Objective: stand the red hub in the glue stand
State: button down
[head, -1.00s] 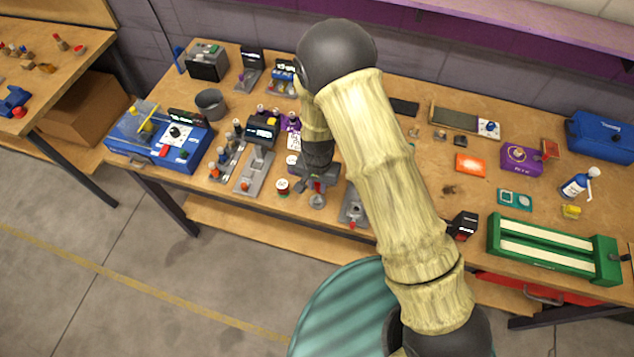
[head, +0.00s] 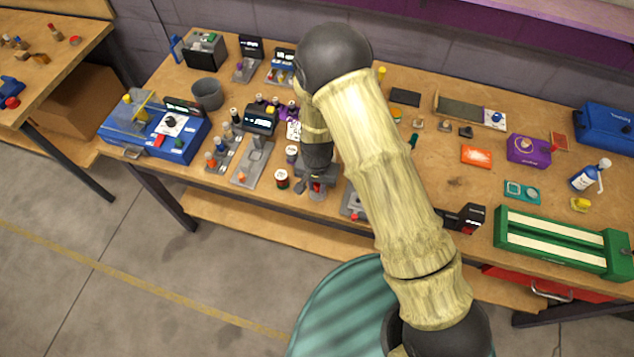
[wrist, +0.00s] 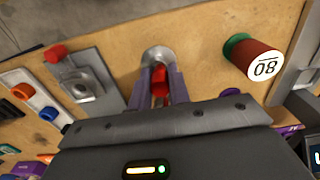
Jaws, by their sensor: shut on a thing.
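My gripper (wrist: 160,88) points down at the bench, its two purple-grey fingers shut on the red hub (wrist: 160,80). In the head view my gripper (head: 317,188) is near the bench's front edge, with a bit of red between the fingers. A round grey metal piece (wrist: 156,53), which looks like the glue stand, lies just beyond the fingertips in the wrist view. The hub appears over or at this piece. I cannot tell whether they touch, because the fingers hide the hub's lower end.
A grey fixture with a red knob (wrist: 80,82) is on the other side. A grey press-like device (head: 255,160) and blue machine (head: 160,130) are further left. The bench edge is close.

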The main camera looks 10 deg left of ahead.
jog(key=shift+w+d, duration=0.1)
jog(key=shift+d, duration=0.05)
jog(key=c, duration=1.2)
grip_release()
jog(key=shift+c, duration=0.2)
jog(key=shift+r, duration=0.55)
notch_tip(320, 180, up, 16)
jog(key=b, duration=0.2)
jog(key=shift+r, duration=0.15)
